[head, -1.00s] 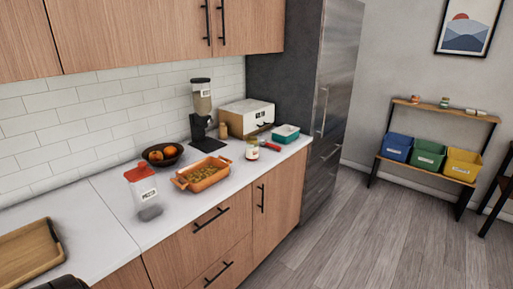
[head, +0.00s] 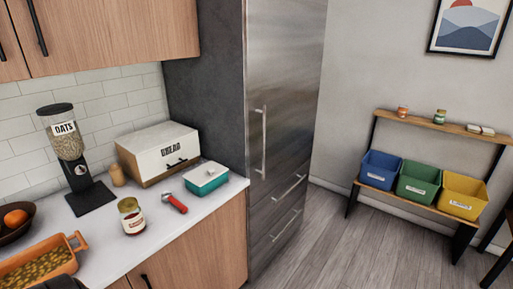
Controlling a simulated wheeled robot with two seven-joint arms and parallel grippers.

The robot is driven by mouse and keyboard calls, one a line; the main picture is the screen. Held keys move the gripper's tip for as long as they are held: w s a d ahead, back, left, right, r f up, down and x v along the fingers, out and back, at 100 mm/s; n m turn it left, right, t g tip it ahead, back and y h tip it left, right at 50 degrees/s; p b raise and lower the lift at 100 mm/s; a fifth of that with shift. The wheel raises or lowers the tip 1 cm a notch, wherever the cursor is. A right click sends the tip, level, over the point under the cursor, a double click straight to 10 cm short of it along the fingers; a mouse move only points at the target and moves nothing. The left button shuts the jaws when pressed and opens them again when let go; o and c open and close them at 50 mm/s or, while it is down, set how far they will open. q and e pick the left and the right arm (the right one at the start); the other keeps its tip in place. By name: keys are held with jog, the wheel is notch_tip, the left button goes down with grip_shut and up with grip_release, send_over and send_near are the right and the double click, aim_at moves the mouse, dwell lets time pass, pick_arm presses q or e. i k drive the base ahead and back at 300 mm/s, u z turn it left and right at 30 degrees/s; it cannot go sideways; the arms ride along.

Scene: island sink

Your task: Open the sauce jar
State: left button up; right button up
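A small jar (head: 133,221) with a gold-coloured top and a red and white label stands upright near the front edge of the white counter. Its label is too small to read, so I cannot be sure it is the sauce jar. Two more small jars, one orange-red (head: 403,112) and one green (head: 440,117), stand on the wooden shelf top at the right. Neither of my grippers shows clearly. Only a small dark shape, perhaps part of my arm, shows at the bottom left edge.
A red-handled tool (head: 174,203) lies right of the counter jar, with a teal box (head: 206,183) beyond it. A bread box (head: 158,153), an oats dispenser (head: 68,140) and an orange casserole dish (head: 70,265) are also on the counter. Floor (head: 340,250) is clear before the shelf.

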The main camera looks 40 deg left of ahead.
aim_at(134, 222)
jog(key=i, duration=2.7)
jog(key=u, duration=4.1)
